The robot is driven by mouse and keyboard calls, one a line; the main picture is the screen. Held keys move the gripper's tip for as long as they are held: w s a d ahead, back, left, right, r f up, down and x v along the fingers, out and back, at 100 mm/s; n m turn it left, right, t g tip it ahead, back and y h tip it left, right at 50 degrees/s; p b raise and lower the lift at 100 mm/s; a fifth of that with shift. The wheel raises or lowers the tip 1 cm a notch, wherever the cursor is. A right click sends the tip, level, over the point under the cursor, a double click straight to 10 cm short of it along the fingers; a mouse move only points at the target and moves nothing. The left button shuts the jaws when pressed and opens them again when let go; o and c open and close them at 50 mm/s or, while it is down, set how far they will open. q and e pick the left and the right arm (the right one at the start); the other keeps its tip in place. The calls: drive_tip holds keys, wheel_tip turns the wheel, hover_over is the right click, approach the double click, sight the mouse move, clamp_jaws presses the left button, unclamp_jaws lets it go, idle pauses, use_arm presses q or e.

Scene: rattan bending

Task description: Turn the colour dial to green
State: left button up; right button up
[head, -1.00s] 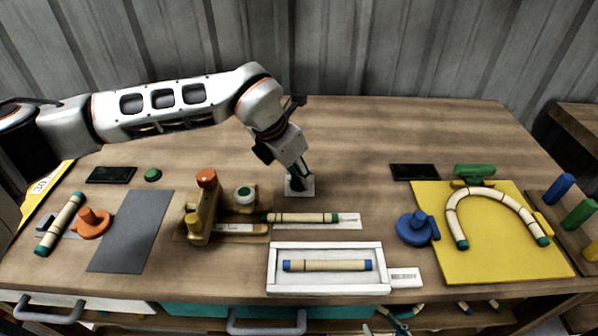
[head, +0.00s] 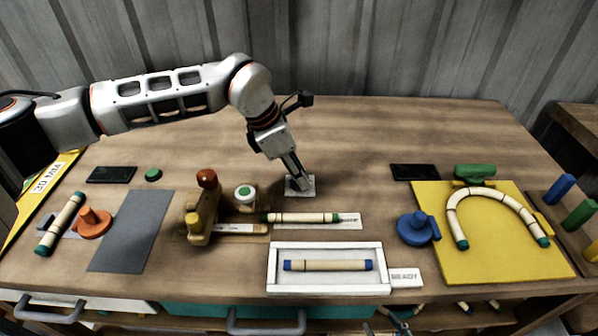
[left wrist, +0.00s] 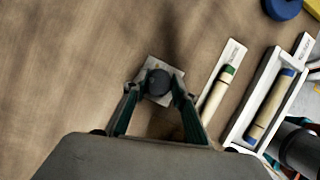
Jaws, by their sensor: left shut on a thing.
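The colour dial is a dark round knob (left wrist: 158,82) on a small pale square plate (head: 306,191), standing on the table behind the rattan piece. My left gripper (head: 298,181) reaches down to it from above, tilted. In the left wrist view, the fingers of my left gripper (left wrist: 155,87) are on both sides of the knob and shut on it. The fingers hide most of the knob in the head view. I cannot read which colour the dial points to. My right gripper is not in view.
A wooden fixture with a red-brown knob (head: 207,178) and a white post with a green top (head: 245,193) stand left of the dial. A green-ended rattan piece (head: 300,218) lies in front, then a white tray (head: 329,246). The table behind the dial is clear.

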use_arm(q)
drive_tip(key=o, duration=1.1)
drive_tip(key=v, duration=1.2)
